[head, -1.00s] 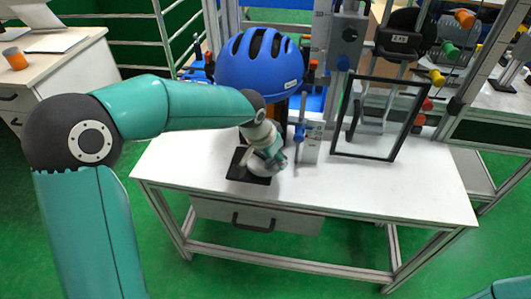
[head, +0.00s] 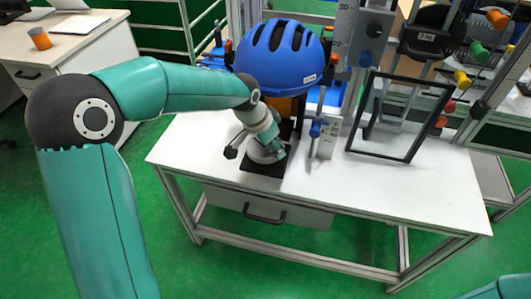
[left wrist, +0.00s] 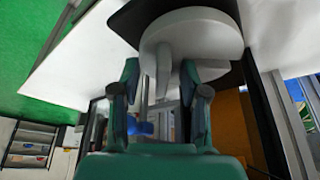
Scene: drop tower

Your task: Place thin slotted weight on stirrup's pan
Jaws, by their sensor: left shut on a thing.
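My left gripper (head: 264,147) reaches down to the black mat (head: 250,165) on the white bench, in front of the blue helmet (head: 280,54). A pale grey disc (head: 268,157), which looks like the slotted weight, shows at its fingertips, over or on the mat. In the left wrist view my left gripper (left wrist: 160,88) is shut on the pale disc (left wrist: 205,38); a second round edge seems to show behind it. I cannot tell whether the disc touches the mat. I cannot make out the stirrup's pan. My right gripper is out of view.
A blue-knobbed upright (head: 326,135) stands right of the mat, and a black frame (head: 405,158) stands farther right. The front right of the bench (head: 400,190) is clear. A drawer (head: 262,210) hangs below the bench top.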

